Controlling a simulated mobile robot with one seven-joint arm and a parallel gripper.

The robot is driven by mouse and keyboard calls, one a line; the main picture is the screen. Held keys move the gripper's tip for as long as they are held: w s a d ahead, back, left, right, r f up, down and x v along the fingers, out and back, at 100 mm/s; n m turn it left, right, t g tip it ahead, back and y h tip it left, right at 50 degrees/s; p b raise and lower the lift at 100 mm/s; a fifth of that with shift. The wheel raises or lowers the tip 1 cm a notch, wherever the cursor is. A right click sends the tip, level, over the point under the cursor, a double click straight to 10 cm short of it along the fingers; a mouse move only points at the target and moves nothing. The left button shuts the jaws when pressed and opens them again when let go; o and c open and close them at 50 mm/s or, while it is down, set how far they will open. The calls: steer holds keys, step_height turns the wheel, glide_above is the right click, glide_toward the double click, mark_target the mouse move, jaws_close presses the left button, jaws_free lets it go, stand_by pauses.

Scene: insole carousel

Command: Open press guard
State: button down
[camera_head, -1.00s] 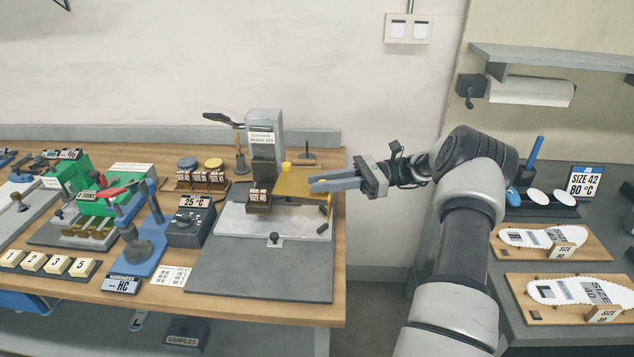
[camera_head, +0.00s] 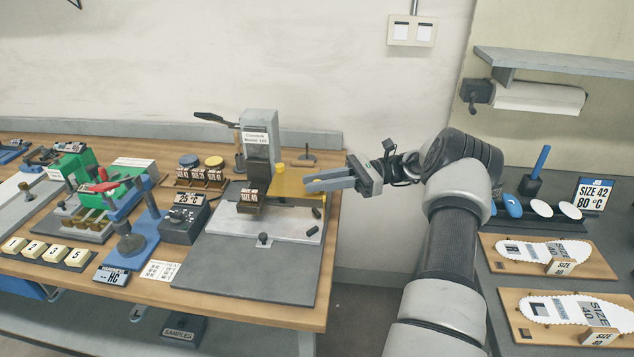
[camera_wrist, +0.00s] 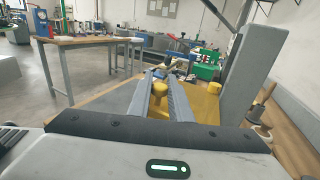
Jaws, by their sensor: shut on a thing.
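The press (camera_head: 258,150) stands on a grey plate on the wooden bench, with a grey column and a white label. Its yellow press guard (camera_head: 298,188) reaches right from the column as a flat plate, partly hidden by my fingers. My gripper (camera_head: 308,184) comes from the right over this plate. In the wrist view, my gripper (camera_wrist: 163,88) has its fingers on either side of a round yellow knob (camera_wrist: 160,73) on the guard, and is shut on it. The contact itself is partly hidden.
A temperature box (camera_head: 186,218) and blue hardness stand (camera_head: 135,245) are left of the press. A second bench (camera_head: 490,330) with insole boards is at right. A gap separates the benches. A post tool (camera_wrist: 258,132) stands near the column.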

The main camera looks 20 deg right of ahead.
steer(key=shift+r, duration=0.1)
steer(key=c, duration=1.6)
jaws_free()
steer(key=shift+c, duration=0.2)
steer(key=d, duration=0.7)
steer(key=shift+s+d+b, duration=0.25)
steer(key=shift+s+b, duration=0.05)
steer(key=shift+s, duration=0.15)
